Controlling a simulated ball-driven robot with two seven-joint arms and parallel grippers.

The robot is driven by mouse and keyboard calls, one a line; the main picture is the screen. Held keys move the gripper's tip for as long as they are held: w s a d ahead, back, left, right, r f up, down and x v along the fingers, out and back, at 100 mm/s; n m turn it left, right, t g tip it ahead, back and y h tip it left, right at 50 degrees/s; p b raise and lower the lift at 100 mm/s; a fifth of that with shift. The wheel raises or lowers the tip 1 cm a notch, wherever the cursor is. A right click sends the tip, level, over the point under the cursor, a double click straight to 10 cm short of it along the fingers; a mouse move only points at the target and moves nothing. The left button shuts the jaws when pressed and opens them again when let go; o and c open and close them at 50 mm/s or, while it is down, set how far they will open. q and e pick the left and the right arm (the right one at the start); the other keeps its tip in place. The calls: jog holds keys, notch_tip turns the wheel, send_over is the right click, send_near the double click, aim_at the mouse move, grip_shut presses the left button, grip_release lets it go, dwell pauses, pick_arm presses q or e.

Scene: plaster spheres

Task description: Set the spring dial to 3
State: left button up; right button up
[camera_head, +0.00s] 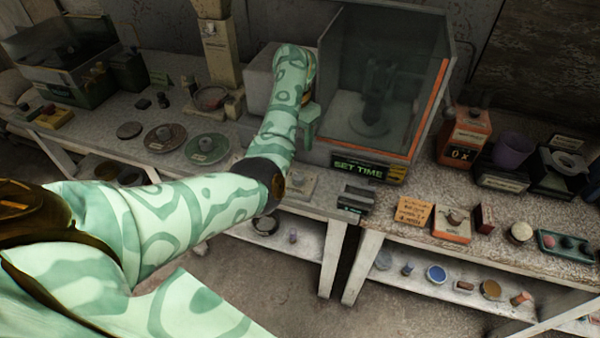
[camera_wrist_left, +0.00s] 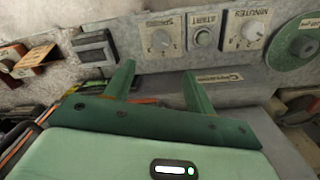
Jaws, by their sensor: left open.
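The dial I take for the spring dial (camera_wrist_left: 160,40) is a pale round knob on a light square plate, its label blurred, in the left wrist view. It appears to be the small knob (camera_head: 298,180) beside my forearm in the head view. Its pointer setting is too small to read. My left gripper (camera_wrist_left: 158,72) is open and empty; its two green fingers stand apart just below the dial in the wrist view, not around it. In the head view the green gripper (camera_head: 307,125) shows partly beyond the forearm. My right gripper is out of view.
A START button (camera_wrist_left: 203,37) and a MINUTES dial (camera_wrist_left: 250,32) sit right of the dial in the wrist view. A dark block (camera_wrist_left: 95,48) is on its left. A glass cabinet (camera_head: 432,105) with a SET TIME sign (camera_head: 358,169) stands behind.

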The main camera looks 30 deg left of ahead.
aim_at(298, 175)
pick_arm(q)
notch_tip(298, 175, down, 14)
jog(key=b, duration=0.4)
jog(key=shift+d+f, duration=0.15)
jog(key=c, duration=1)
